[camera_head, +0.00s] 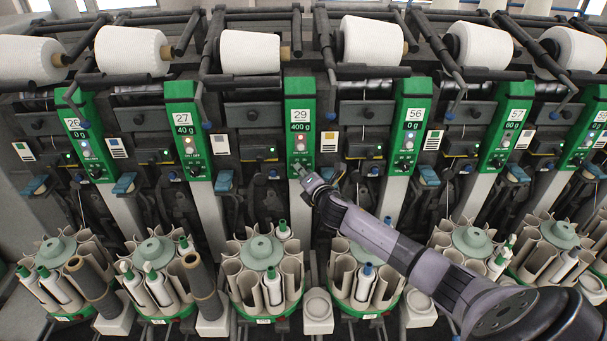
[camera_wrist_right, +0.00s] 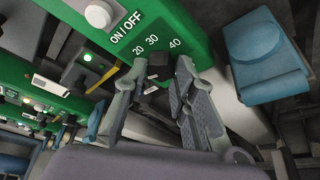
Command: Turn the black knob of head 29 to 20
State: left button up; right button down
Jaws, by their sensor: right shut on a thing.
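The green panel of head 29 (camera_head: 299,100) stands at the centre of the head view, with 400 g under its number. My right gripper (camera_head: 298,169) reaches its lower end from the right and hides the knob there. In the right wrist view the black knob (camera_wrist_right: 159,67) sits below the numbers 20, 30 and 40 on the green panel (camera_wrist_right: 185,22). My right gripper (camera_wrist_right: 157,80) is shut on it, one finger on each side. I cannot make out where the knob points. My left gripper is in neither view.
A white ON/OFF button (camera_wrist_right: 98,14) lies left of the numbers. A blue lever (camera_wrist_right: 270,58) sticks out close to the right of the gripper. Neighbouring panels 27 (camera_head: 187,125) and 56 (camera_head: 409,125) flank head 29. A bobbin magazine (camera_head: 261,253) stands below.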

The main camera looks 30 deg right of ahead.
jog(key=shift+f+m+t+b, duration=0.25)
jog(key=shift+m+t+b, duration=0.7)
jog(key=shift+m+b, duration=1.8)
jog(key=shift+f+m+t+b, duration=0.2)
jog(key=shift+m+t+b, duration=1.1)
jog(key=shift+b, duration=2.5)
jog(key=shift+m+g, duration=0.35)
jog(key=c, duration=1.3)
grip_release()
jog(key=shift+r, duration=0.1)
jog(key=shift+c, duration=0.2)
